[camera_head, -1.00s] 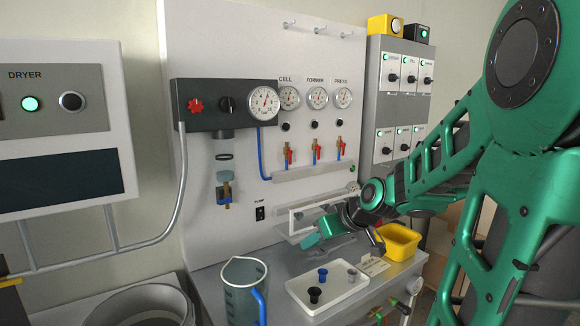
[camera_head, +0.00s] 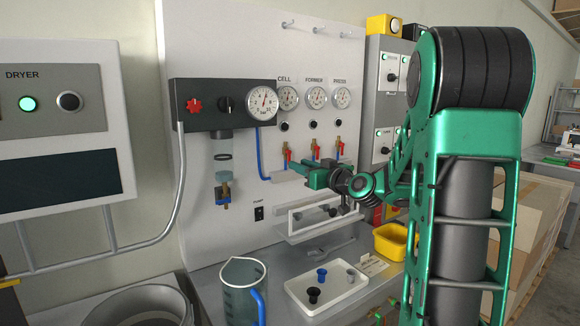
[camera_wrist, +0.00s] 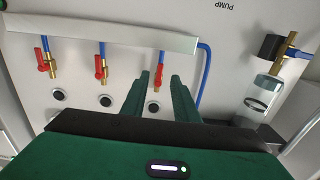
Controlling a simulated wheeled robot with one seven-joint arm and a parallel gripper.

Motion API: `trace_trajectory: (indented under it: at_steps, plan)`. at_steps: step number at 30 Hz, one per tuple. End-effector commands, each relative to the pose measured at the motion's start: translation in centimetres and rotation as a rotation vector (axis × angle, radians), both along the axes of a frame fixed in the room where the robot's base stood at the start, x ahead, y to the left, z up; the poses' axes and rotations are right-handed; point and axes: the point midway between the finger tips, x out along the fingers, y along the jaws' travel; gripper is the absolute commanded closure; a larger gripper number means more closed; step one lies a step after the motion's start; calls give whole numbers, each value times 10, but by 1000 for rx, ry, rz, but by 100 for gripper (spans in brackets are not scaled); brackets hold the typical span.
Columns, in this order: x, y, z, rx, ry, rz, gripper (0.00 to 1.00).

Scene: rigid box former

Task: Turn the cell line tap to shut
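The cell line tap (camera_head: 287,153) is the leftmost of three red-handled taps under the CELL gauge (camera_head: 289,97), near a blue hose. Its red handle (camera_wrist: 157,80) shows in the wrist view, pointing roughly along its brass pipe. My gripper (camera_head: 296,167) is at the tap row, just below and right of this tap in the head view. In the wrist view my gripper (camera_wrist: 160,77) is open, with the red handle showing between its two fingertips. I cannot tell whether either finger touches it.
The former tap (camera_head: 316,150) and press tap (camera_head: 339,148) stand close beside it. A grey ledge (camera_wrist: 130,40) runs along the taps. The regulator block (camera_head: 205,103) is at left. A jug (camera_head: 240,290), white tray (camera_head: 325,292) and yellow bin (camera_head: 396,241) stand below.

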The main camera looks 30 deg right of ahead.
Motion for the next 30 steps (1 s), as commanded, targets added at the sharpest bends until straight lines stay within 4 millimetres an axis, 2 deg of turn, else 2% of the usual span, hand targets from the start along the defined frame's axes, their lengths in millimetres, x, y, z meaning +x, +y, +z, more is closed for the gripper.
trace_trajectory:
  at_steps: [3, 9, 21, 24, 25, 30]
  plan:
    - [20, 1, 0, -1, 0, 2, 73]
    - [41, 2, 0, -1, 1, 1, 73]
    - [47, 2, 0, 0, 0, 0, 73]
    - [47, 2, 0, 0, 0, 0, 97]
    - [47, 2, 0, 0, 0, 0, 100]
    - [46, 5, 0, 0, 0, -1, 100]
